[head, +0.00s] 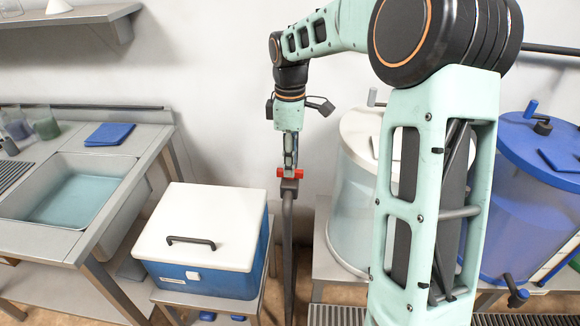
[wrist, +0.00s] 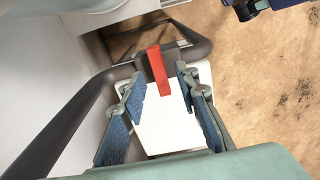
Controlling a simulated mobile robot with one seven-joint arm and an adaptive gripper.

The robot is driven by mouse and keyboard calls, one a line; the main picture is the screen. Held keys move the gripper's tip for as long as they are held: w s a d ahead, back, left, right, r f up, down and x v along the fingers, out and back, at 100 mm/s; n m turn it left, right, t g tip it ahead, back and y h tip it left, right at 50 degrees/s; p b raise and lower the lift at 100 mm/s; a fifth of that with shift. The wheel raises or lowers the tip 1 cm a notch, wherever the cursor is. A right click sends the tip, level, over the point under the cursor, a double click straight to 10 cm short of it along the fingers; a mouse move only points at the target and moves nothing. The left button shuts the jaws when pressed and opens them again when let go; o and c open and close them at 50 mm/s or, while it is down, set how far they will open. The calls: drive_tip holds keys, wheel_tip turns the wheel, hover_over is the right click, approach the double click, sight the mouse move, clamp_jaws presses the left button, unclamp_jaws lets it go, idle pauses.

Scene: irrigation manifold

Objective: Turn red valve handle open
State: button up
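The red valve handle (head: 283,173) is a small bar on top of a dark upright pipe (head: 289,230) in the head view. In the wrist view the red handle (wrist: 157,65) is a long bar on a dark fitting where curved dark pipes meet. My gripper (head: 290,167) points down over it, and in the head view its fingers cover the bar's middle. In the wrist view my gripper (wrist: 160,88) is open, its two blue-padded fingers on either side of the bar, with visible gaps. Whether it touches the bar elsewhere is hidden.
A blue cooler with a white lid (head: 203,222) stands left of the pipe. A clear tank (head: 350,205) and a blue-lidded tank (head: 512,210) stand right, partly behind my arm. A sink bench (head: 150,150) is far left. A white wall (head: 215,90) is behind.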

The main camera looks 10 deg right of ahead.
drive_tip(key=shift+f, duration=1)
clamp_jaws()
